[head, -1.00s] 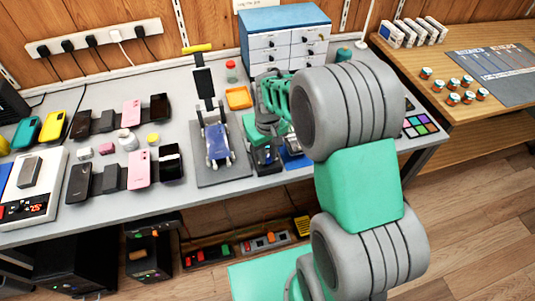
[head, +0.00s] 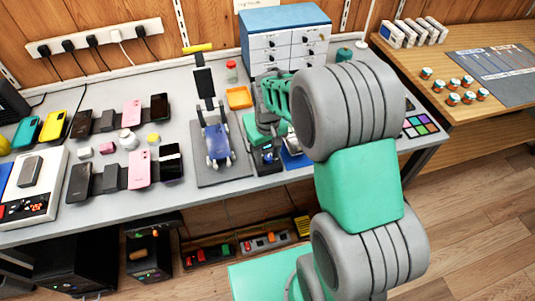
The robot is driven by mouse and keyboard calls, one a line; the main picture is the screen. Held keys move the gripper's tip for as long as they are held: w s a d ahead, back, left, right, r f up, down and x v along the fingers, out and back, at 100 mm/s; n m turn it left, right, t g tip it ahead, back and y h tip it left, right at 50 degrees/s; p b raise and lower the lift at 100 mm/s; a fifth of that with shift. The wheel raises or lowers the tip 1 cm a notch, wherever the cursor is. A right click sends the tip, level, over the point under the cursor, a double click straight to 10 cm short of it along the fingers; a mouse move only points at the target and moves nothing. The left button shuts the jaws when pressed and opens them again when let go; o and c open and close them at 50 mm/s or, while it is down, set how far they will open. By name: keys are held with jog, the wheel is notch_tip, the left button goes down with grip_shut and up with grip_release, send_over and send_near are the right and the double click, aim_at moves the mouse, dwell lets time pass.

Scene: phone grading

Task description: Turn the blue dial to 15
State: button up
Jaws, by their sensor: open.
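My green gripper (head: 264,141) is low over a small dark device (head: 267,158) near the front of the grey bench, right of the grey mat. The gripper is open, but its fingertips are small and partly covered by my own wrist. A little blue shows on the device just below the gripper. I cannot make out a blue dial, its pointer or its scale numbers, and I cannot tell whether the fingers touch anything.
A phone stand (head: 217,145) on the grey mat (head: 205,180) is close on the left. An orange tray (head: 239,97) and a blue-topped drawer cabinet (head: 285,18) are behind. A colour chart (head: 419,126) is at right.

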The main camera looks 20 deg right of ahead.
aim_at(267, 157)
notch_tip(267, 157, up, 8)
jog(key=shift+f, duration=0.1)
dwell(0.4)
jog(key=shift+w, duration=0.1)
jog(key=s+f+m, duration=0.3)
jog(key=s, duration=0.8)
jog(key=s+r+t, duration=0.3)
jog(key=r, duration=0.7)
jog(key=shift+s+a, duration=0.15)
